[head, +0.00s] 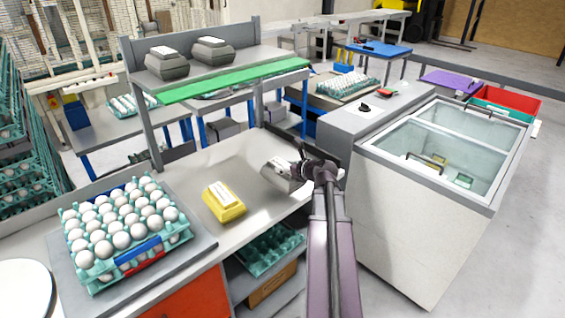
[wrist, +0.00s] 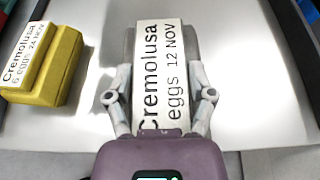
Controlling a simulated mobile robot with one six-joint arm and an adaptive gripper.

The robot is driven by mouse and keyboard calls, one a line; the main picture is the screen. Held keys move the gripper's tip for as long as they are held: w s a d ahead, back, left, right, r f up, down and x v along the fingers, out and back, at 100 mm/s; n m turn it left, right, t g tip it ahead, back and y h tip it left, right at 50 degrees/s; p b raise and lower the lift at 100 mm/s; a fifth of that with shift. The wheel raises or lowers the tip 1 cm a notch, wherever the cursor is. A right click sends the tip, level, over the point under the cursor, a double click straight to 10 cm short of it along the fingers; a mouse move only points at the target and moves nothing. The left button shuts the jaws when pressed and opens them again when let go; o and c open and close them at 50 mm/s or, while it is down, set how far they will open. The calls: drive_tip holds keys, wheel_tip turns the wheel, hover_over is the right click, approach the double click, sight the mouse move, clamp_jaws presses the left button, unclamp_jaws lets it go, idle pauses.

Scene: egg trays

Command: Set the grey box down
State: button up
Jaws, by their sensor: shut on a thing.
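The grey box (head: 279,172) with a white label is at the right part of the steel bench top (head: 245,150). My gripper (head: 297,172) is shut on it. In the wrist view the fingers of my gripper (wrist: 161,80) press on both long sides of the grey box (wrist: 130,48), and its label reads "Cremolusa eggs 12 NOV". The box looks level and very near the bench top. Its underside is hidden, so I cannot tell whether it touches.
A yellow egg box (head: 224,203) sits to the left, also in the wrist view (wrist: 48,75). A tray of eggs (head: 88,283) is further left. Two grey boxes (head: 212,51) stand on the shelf above. A glass-topped freezer (head: 400,225) is right. Bare bench lies between the boxes.

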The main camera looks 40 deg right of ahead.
drive_tip(key=w+d, duration=0.5)
drive_tip(key=w, duration=0.2)
drive_tip(key=shift+w+f+b, duration=0.15)
drive_tip(key=shift+f+b, duration=0.2)
drive_tip(key=shift+f, duration=0.05)
drive_tip(key=shift+w+d+f+b, duration=0.1)
drive_tip(key=shift+w+f+b, duration=0.05)
drive_tip(key=shift+f+b, duration=0.45)
drive_tip(key=shift+w+d+f+b, duration=0.15)
drive_tip(key=shift+w+f+b, duration=0.05)
drive_tip(key=shift+f+b, duration=0.45)
drive_tip(key=shift+w+d+f+b, duration=0.1)
drive_tip(key=shift+w+f+b, duration=0.05)
drive_tip(key=shift+f+b, duration=0.45)
drive_tip(key=shift+f, duration=0.1)
drive_tip(key=o, duration=1.3)
